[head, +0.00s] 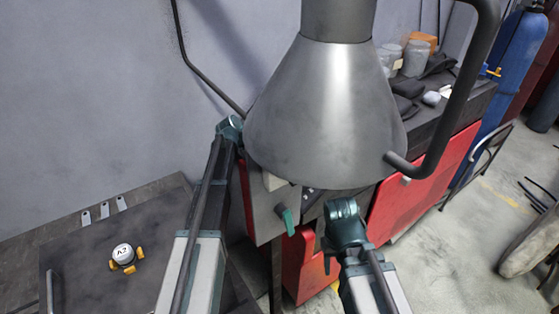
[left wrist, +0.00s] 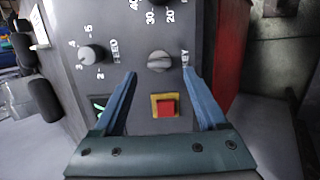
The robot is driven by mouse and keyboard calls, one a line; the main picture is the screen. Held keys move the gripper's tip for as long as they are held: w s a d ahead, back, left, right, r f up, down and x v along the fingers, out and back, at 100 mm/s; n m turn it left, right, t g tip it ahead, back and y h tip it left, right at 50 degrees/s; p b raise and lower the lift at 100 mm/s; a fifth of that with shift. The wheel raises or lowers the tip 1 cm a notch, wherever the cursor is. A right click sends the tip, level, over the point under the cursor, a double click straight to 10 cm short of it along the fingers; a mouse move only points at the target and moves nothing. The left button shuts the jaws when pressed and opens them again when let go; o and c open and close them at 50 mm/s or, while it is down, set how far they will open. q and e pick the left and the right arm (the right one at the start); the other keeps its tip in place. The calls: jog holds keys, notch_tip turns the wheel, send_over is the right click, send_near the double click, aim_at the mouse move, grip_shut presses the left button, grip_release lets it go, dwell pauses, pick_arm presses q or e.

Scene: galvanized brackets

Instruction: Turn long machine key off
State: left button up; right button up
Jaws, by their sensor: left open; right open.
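The key switch (left wrist: 159,61), a round grey knob with a raised bar, sits on the grey machine panel (left wrist: 135,20) beside lettering that ends in "EY". My left gripper (left wrist: 159,73) is open, with its two blue fingertips either side of and just below the knob in the left wrist view. Whether they touch the panel I cannot tell. In the head view the metal hood hides the key, and I cannot make out the left gripper clearly. My right gripper (head: 328,254) is open and empty, low in front of the red machine base; its fingers show poorly.
A red button (left wrist: 166,105) on a yellow plate lies between the left fingers, below the key. A FEED knob (left wrist: 92,53) is left of it. The big metal hood (head: 325,110) blocks the head view.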

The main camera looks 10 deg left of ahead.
pick_arm(q)
jog(key=p+v, duration=0.6)
jog(key=v, duration=0.3)
jog(key=shift+s+a+r, duration=0.15)
jog(key=shift+a+r, duration=0.05)
jog(key=shift+r, duration=0.15)
jog(key=shift+s+f, duration=0.1)
